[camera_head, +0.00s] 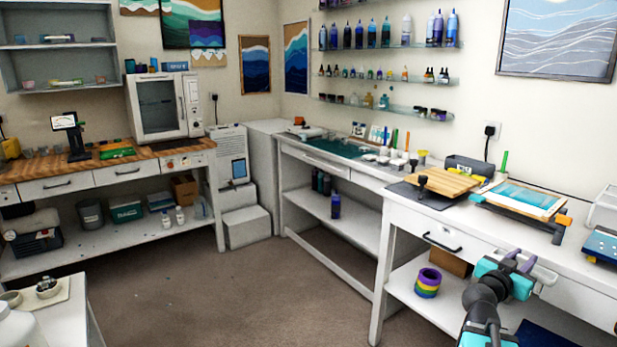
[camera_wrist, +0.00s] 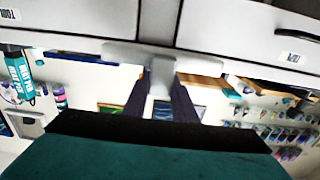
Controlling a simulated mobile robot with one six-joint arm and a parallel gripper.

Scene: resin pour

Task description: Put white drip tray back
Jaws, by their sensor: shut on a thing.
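My gripper (camera_head: 521,262), with purple fingers and a teal body, is in front of the right-hand white workbench, near its drawer fronts. It is shut on the white drip tray (camera_head: 542,274). In the wrist view, the dark fingers of my gripper (camera_wrist: 161,98) pinch a white part of the tray (camera_wrist: 160,75) between them. The tray's wider part shows as a pale band beyond the fingertips, close to the drawer fronts. Much of the tray is hidden by the gripper or seen edge-on.
The right workbench holds a wooden board (camera_head: 440,184), a blue-and-white panel (camera_head: 525,197) and a white bin (camera_head: 604,207). Coloured tape rolls (camera_head: 428,284) stand on its lower shelf. A drawer handle (camera_head: 442,243) sticks out left of my gripper. The brown floor (camera_head: 240,285) is clear in the middle.

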